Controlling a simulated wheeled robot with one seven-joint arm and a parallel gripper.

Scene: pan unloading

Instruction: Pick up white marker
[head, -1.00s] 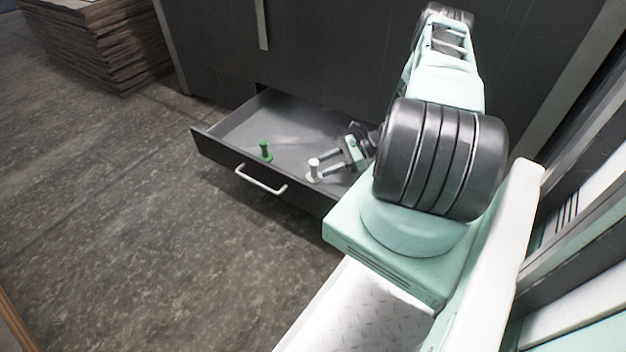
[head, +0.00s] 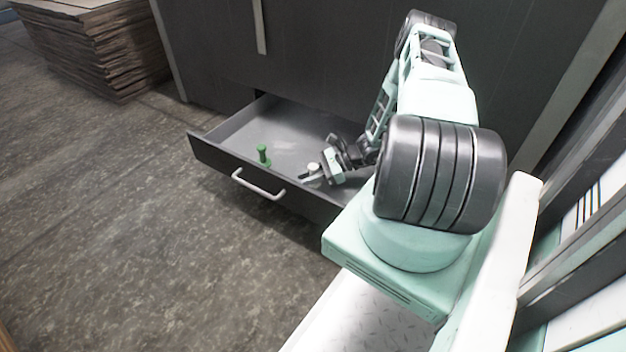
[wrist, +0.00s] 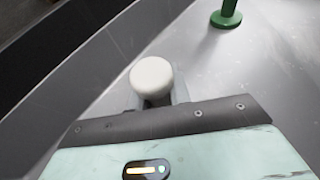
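The white marker (head: 313,167) is a short peg with a round top, standing in the open drawer near its front wall. In the wrist view its white top (wrist: 152,76) is in the centre, just beyond the gripper body. My gripper (head: 314,177) is low in the drawer at the marker, with its fingers on either side of it. In the wrist view grey finger parts show close at the left and right of the marker. The marker's lower part is hidden, and I cannot tell whether the fingers press on it.
A green marker (head: 263,155) stands in the drawer to the left; its base shows in the wrist view (wrist: 226,18). The drawer (head: 232,128) has low walls and a white front handle (head: 258,185). Stacked boards (head: 95,50) lie on the floor at the back left.

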